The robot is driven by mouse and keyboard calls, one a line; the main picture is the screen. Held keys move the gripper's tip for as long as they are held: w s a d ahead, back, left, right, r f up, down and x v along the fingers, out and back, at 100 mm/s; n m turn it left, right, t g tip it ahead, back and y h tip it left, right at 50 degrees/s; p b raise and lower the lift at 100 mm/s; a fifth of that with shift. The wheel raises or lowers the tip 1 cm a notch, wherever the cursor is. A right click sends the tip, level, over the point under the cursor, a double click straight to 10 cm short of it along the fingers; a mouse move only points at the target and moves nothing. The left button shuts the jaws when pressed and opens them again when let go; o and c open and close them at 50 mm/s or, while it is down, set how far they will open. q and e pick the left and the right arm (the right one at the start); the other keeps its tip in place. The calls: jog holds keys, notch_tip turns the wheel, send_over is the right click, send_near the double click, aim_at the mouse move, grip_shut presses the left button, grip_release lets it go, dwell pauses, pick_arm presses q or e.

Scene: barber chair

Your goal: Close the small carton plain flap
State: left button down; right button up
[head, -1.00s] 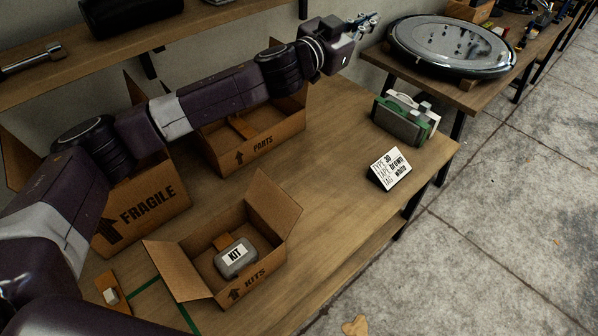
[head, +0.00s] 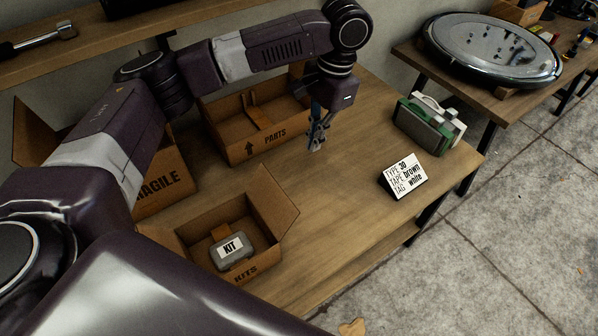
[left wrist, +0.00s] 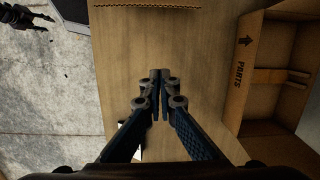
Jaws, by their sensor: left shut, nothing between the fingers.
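The small carton marked KITS (head: 262,262) stands open on the table in the head view. Its right flap (head: 274,196) stands up, leaning outward, and shows no print. The left flap (head: 162,239) is folded outward and partly hidden by my arm. A grey case labelled KIT (head: 231,249) lies inside. My left gripper (head: 314,146) points down over the table, beyond and right of the carton, apart from it. In the left wrist view its fingers (left wrist: 160,76) are shut and empty. A dark jointed gripper shape (left wrist: 24,18), likely my right one, shows at that view's top left; its jaws are unclear.
An open PARTS carton (head: 252,146) stands just left of my left gripper. A FRAGILE carton (head: 163,193) is behind my arm. A label card (head: 404,175) and a green-white box (head: 428,122) stand right. The table between is clear.

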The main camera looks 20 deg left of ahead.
aim_at(270, 201)
pick_arm(q)
jog(key=s+a+f+g+p, duration=0.1)
jog(key=s+a+f+p, duration=0.1)
jog(key=s+f, duration=0.4)
jog(key=shift+s+a+f+m+g, duration=0.15)
jog(key=shift+s+a+m+g, duration=0.2)
jog(key=shift+s+a, duration=0.5)
jog(key=shift+d, duration=0.1)
